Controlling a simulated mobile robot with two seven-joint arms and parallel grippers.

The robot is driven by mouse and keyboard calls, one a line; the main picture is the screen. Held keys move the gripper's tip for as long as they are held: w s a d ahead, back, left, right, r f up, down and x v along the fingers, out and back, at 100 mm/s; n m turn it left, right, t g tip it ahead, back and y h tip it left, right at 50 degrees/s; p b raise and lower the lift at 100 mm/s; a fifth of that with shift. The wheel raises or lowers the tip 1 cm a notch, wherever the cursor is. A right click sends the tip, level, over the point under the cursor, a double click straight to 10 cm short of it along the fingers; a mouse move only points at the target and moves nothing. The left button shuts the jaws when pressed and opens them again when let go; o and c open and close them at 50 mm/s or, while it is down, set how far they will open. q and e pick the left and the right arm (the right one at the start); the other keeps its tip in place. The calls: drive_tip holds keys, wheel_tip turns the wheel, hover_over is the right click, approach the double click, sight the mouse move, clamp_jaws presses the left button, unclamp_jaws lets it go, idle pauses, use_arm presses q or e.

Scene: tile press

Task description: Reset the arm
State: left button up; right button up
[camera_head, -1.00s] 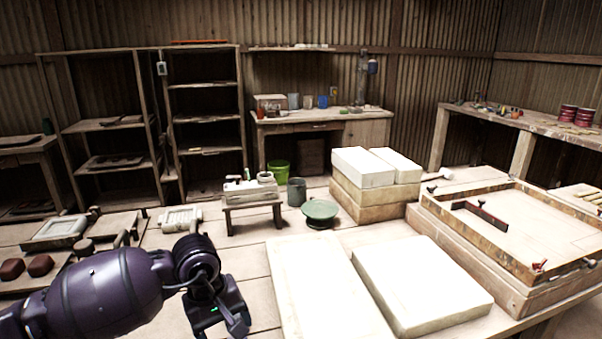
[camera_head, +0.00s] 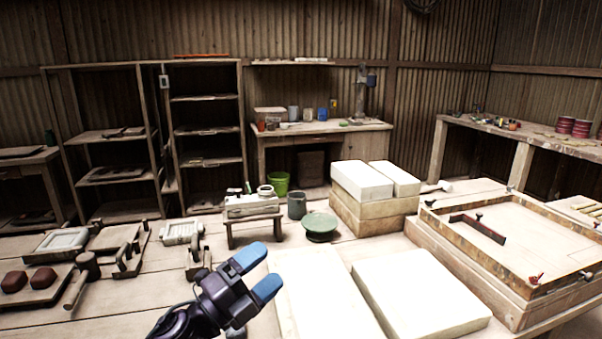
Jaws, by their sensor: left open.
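My left gripper (camera_head: 257,272) is in the lower middle of the head view, raised over the front of the table. Its two blue-tipped fingers are apart and point up and to the right, with nothing between them. It shows in front of the left edge of a white slab (camera_head: 325,300). A second white slab (camera_head: 420,290) lies to the right. My right gripper is out of view.
A small bench (camera_head: 252,210), a green dish (camera_head: 319,225) and stacked white blocks (camera_head: 375,190) stand behind the gripper. A wooden frame (camera_head: 520,285) is at right. A mallet (camera_head: 86,265) and brown lumps (camera_head: 43,278) lie at left.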

use_arm(q)
drive_tip(key=s+a+f+n+t+y+p, duration=0.1)
drive_tip(key=s+a+f+n+y, duration=0.2)
drive_tip(key=a+f+n+y, duration=0.45)
drive_tip(key=s+a+f+n+t+y, duration=0.1)
drive_tip(key=s+a+f+n+y, duration=0.3)
drive_tip(key=f+n, duration=0.7)
drive_tip(key=s+a+f+n+g+y, duration=0.1)
drive_tip(key=s+a+f+n, duration=0.1)
drive_tip(key=s, duration=0.5)
drive_tip(key=s+a+f+n+g+y+p, duration=0.1)
drive_tip(key=s+a+f+n+g+y, duration=0.1)
drive_tip(key=s+f, duration=0.4)
drive_tip(key=s+a+f+n+g+y+p, duration=0.1)
drive_tip(key=s+a+f+n, duration=0.3)
drive_tip(key=s, duration=0.4)
drive_tip(key=shift+s+a+f+g+y, duration=0.15)
drive_tip(key=shift+s+a+g+y, duration=0.1)
drive_tip(key=shift+a+g+y, duration=0.4)
